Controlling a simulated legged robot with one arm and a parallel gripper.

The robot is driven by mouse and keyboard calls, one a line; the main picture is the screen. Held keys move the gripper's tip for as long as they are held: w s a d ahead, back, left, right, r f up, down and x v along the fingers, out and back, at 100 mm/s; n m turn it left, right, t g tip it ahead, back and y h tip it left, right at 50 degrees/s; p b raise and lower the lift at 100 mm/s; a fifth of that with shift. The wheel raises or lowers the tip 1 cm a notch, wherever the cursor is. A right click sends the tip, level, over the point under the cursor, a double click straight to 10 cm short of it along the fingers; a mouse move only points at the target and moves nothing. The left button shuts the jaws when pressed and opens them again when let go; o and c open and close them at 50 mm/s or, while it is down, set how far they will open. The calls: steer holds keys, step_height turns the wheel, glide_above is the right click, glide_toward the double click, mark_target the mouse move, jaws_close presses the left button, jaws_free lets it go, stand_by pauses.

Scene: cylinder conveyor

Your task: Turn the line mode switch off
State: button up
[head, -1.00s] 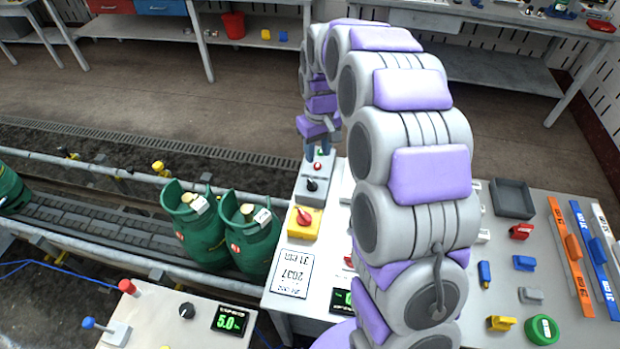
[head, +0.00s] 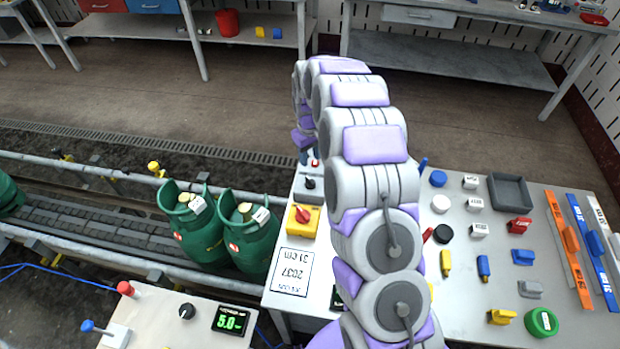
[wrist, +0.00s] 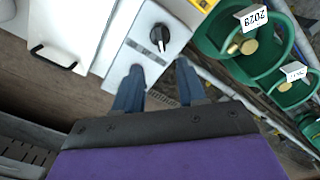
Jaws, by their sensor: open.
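A grey switch box (head: 307,198) stands at the far left edge of the right table, with a black rotary knob (head: 310,184) on top and a small red button or lamp (head: 315,163) behind it. The knob also shows in the wrist view (wrist: 159,37), with a pale pointer mark. No readable label shows which is the line mode switch. My gripper (wrist: 160,70) is open and empty, its fingertips apart over the grey box's far end, short of the black knob. My arm partly hides it in the head view.
Green gas cylinders (head: 250,237) with tags stand on the conveyor (head: 100,237) left of the table. A front-left panel carries a red button (head: 125,288), a black knob (head: 187,311) and a display (head: 230,319). Small parts and a grey tray (head: 511,191) occupy the table's right.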

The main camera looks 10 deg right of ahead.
mark_target(310, 180)
step_height(310, 180, down, 11)
steer(key=shift+f+b, duration=0.1)
steer(key=shift+b, duration=0.55)
jaws_close()
